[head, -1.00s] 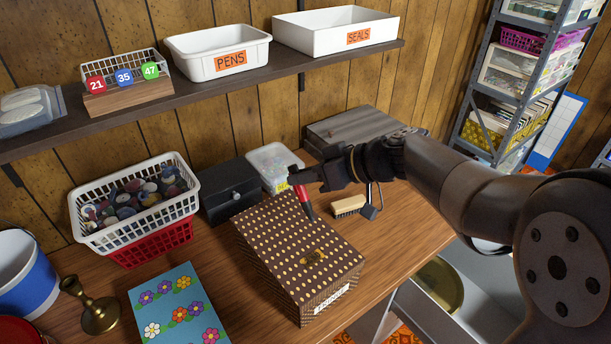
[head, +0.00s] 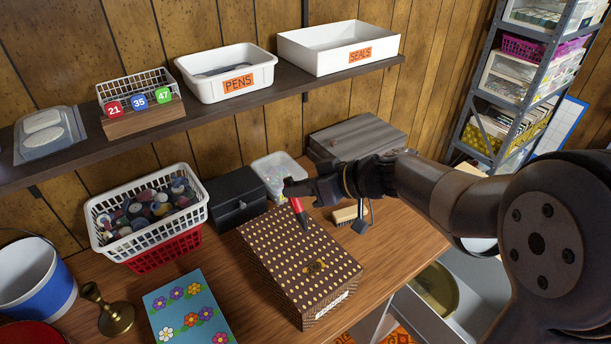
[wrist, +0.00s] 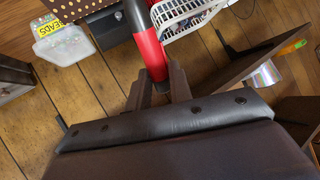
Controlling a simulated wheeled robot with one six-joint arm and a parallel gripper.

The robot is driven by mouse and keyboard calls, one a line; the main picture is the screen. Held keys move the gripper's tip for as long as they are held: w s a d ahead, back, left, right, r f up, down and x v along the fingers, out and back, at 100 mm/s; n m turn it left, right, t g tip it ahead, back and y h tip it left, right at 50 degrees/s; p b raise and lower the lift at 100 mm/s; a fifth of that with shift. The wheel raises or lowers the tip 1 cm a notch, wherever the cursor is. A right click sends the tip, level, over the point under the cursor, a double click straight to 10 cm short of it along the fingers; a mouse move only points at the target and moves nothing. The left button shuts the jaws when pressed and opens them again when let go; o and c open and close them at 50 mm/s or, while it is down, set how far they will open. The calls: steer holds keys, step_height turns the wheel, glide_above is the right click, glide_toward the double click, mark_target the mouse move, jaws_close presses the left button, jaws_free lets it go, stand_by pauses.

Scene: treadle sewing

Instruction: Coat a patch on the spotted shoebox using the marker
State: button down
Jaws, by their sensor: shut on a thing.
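My gripper (head: 290,188) is shut on the red marker (head: 299,207), above the far part of the lid. The marker tilts downward, its dark end close to the lid; I cannot tell whether it touches. In the wrist view the marker (wrist: 148,45) runs up from between the fingers (wrist: 158,88), its far end cut off by the frame.
A black box (head: 236,198) and a clear tub (head: 277,176) stand behind the shoebox. A brush (head: 345,214) lies to its right. A white basket (head: 145,222) of round pieces, a flowered book (head: 186,308) and a brass candlestick (head: 112,312) are left. A shelf (head: 215,113) runs above.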

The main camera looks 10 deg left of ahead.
mark_target(296, 203)
steer(key=p, duration=0.1)
steer(key=r, duration=0.1)
steer(key=r+p, duration=0.1)
steer(key=shift+s+a+p, duration=0.25)
steer(key=shift+s+p, duration=0.05)
steer(key=shift+s, duration=0.1)
steer(key=shift+s+a+p, duration=0.15)
steer(key=shift+s+p, duration=0.15)
steer(key=shift+p, duration=0.5)
steer(key=shift+f+b, duration=0.8)
steer(key=shift+f, duration=1.8)
